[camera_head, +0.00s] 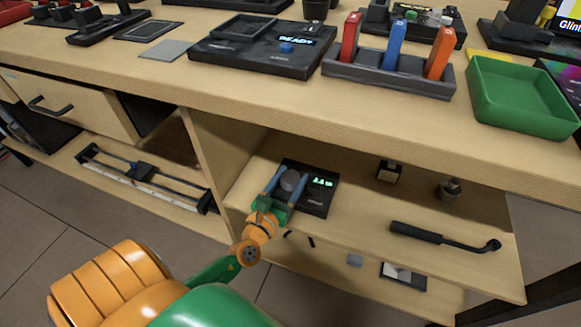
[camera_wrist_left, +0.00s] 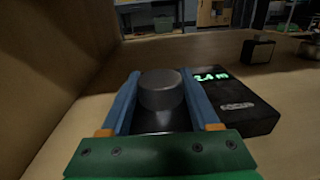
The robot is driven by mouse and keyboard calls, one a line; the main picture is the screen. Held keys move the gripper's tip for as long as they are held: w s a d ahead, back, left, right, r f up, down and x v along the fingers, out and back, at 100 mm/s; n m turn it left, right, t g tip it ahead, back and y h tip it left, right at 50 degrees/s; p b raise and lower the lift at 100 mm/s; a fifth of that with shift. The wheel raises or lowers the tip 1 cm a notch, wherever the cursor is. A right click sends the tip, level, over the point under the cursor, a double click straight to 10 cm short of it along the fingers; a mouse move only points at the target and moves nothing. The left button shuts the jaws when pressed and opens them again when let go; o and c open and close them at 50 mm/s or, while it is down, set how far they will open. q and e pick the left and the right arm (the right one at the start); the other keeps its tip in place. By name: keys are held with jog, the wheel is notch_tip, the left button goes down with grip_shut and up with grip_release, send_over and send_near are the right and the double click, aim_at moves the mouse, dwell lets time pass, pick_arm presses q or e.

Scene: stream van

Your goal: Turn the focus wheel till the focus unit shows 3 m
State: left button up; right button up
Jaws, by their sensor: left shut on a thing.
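The focus unit (camera_head: 318,196) is a black box on the open shelf under the bench top. Its round grey focus wheel (camera_head: 291,181) stands up on the left part. The green display (camera_wrist_left: 210,76) seems to read 2.4 m in the left wrist view, though the digits are blurred. My left gripper (camera_head: 290,176) has its two blue fingers on either side of the wheel, shut on it. The wheel (camera_wrist_left: 160,90) also shows between the fingers in the left wrist view. My right gripper is not in view.
The bench top overhangs the shelf, and a wooden divider (camera_head: 217,160) stands left of the unit. A black handled tool (camera_head: 440,237) and small blocks lie right on the shelf. Above are a green tray (camera_head: 515,103) and a black rack (camera_head: 390,78) with coloured pieces.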

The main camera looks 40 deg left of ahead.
aim_at(290, 187)
pick_arm(q)
jog(key=shift+d+n+g+y+p, duration=0.1)
jog(key=shift+n+g+y+p, duration=0.2)
jog(key=shift+n+y, duration=0.75)
jog(key=shift+n+g+y+p, duration=0.2)
jog(key=shift+n+g+y, duration=0.3)
jog(key=shift+y, duration=0.95)
jog(key=shift+n+y, duration=0.35)
jog(key=shift+y, duration=0.05)
jog(key=o, duration=1.4)
jog(key=v, duration=0.7)
